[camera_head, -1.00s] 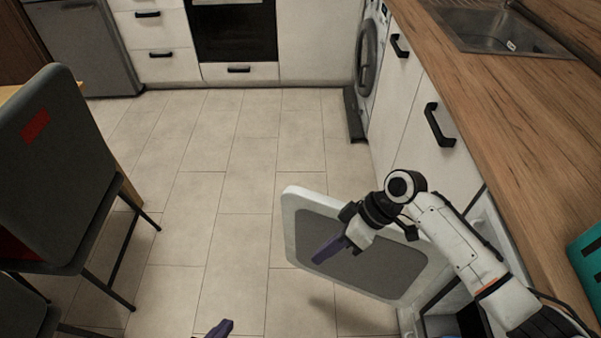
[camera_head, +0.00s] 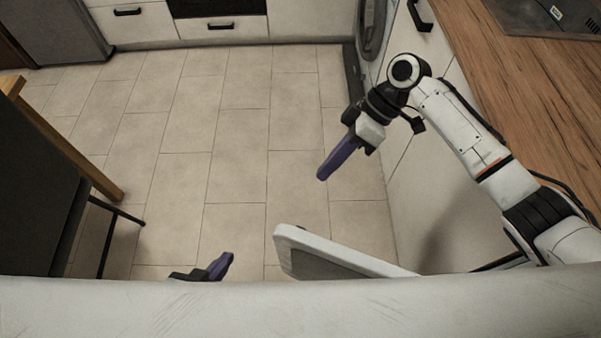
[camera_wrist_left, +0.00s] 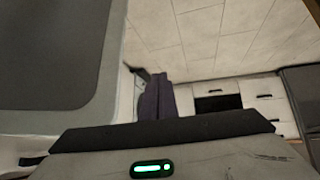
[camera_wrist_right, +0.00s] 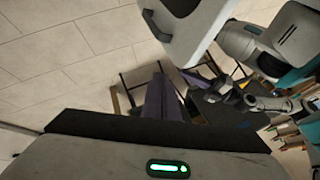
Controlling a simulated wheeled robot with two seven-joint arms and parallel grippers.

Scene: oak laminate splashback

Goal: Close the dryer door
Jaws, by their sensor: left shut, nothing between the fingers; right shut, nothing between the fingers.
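The dryer door (camera_head: 345,256) stands open as a white-rimmed panel with a grey inner face, at the lower middle of the head view; its lower part is hidden. My right gripper (camera_head: 323,176) is shut and empty, over the floor beyond the door's top edge in the picture and apart from it. My left gripper (camera_head: 228,259) is shut and empty, left of the door, with its arm hidden. The door fills the upper left of the left wrist view (camera_wrist_left: 55,50), beside the left fingers. It also shows at the top of the right wrist view (camera_wrist_right: 190,32).
The wooden counter (camera_head: 545,100) and white cabinet fronts (camera_head: 440,190) run along the right. A dark chair (camera_head: 45,200) and a wooden table edge (camera_head: 65,145) stand at the left. The tiled floor (camera_head: 230,130) between is clear. The bottom of the head view is blocked.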

